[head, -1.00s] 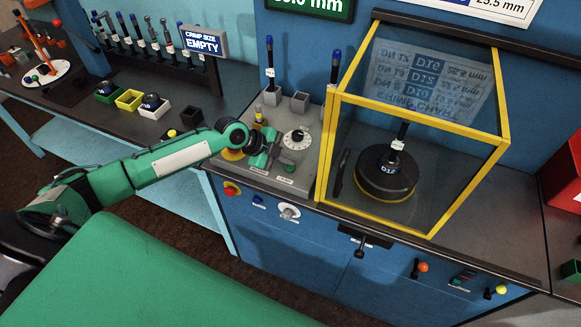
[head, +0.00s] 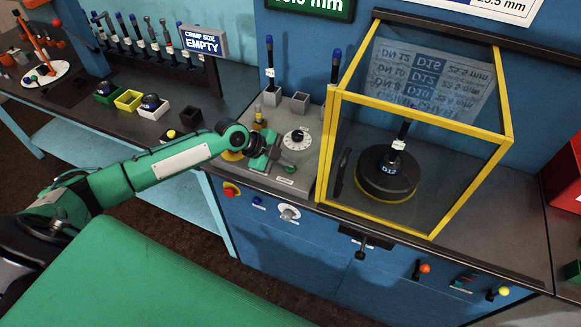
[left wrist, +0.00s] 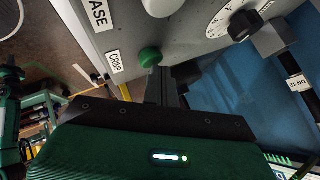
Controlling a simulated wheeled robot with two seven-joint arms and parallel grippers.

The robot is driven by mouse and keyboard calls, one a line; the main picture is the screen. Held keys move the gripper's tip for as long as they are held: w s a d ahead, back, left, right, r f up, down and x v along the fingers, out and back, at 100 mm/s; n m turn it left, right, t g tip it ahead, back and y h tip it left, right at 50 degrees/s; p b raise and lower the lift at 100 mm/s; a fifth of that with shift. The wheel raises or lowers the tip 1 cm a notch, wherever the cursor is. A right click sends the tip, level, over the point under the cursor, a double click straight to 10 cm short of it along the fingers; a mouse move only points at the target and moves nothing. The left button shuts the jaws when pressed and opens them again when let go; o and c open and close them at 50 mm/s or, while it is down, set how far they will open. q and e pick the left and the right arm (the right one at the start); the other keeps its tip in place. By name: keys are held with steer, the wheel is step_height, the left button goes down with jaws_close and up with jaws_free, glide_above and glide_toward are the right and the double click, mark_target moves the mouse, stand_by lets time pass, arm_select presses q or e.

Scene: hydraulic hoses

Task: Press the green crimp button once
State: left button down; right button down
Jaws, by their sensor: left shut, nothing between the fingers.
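The green crimp button (left wrist: 150,57) is a round knob on the grey panel, next to the "CRIMP" label (left wrist: 115,63) in the left wrist view. In the head view the button (head: 291,169) shows at the panel's front, close to my gripper. My left gripper (head: 278,167) is shut and empty, its tips just left of the button. In the left wrist view its dark fingers (left wrist: 167,88) point at the panel just beside and below the button. I cannot tell whether they touch it. My right gripper is not in view.
A white dial (head: 297,139) sits behind the button. A yellow-framed clear guard (head: 322,150) stands close on the right, around a black round die set (head: 386,185). A red knob (head: 231,189) is on the cabinet front.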

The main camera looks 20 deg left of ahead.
mark_target(286, 168)
arm_select(q)
steer(key=shift+f, duration=0.25)
steer(key=shift+r, duration=0.15)
steer(key=shift+r+p, duration=0.3)
steer(key=shift+r, duration=0.45)
steer(key=shift+r+p, duration=1.5)
steer(key=shift+r, duration=1)
